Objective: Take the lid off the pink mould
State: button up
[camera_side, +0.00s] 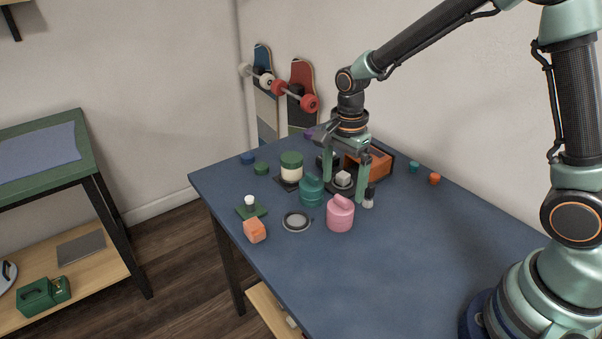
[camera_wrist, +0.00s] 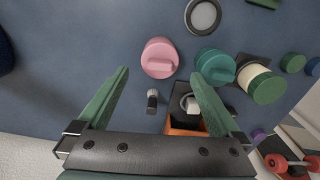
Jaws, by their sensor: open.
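The pink mould (camera_side: 340,219) stands on the blue table, right of the round grey dish, with its lid on. The lid has a raised bar handle (camera_side: 342,202). In the wrist view the pink mould (camera_wrist: 158,50) lies just beyond my fingertips, roughly midway between them. My gripper (camera_side: 344,190) is open with its fingers pointing down, behind the mould in the side view. It also shows open in the wrist view (camera_wrist: 160,75), with nothing held. A pale block (camera_side: 343,178) shows between the fingers in the side view; I cannot tell its exact depth.
A teal lidded mould (camera_side: 311,192) stands close left of the pink one. A cream jar with green lid (camera_side: 291,170), the grey dish (camera_side: 297,221) and an orange block (camera_side: 254,231) are further left. The table's front right is clear.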

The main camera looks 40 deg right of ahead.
aim_at(342, 198)
jog(key=shift+f, duration=2.85)
jog(key=c, duration=1.2)
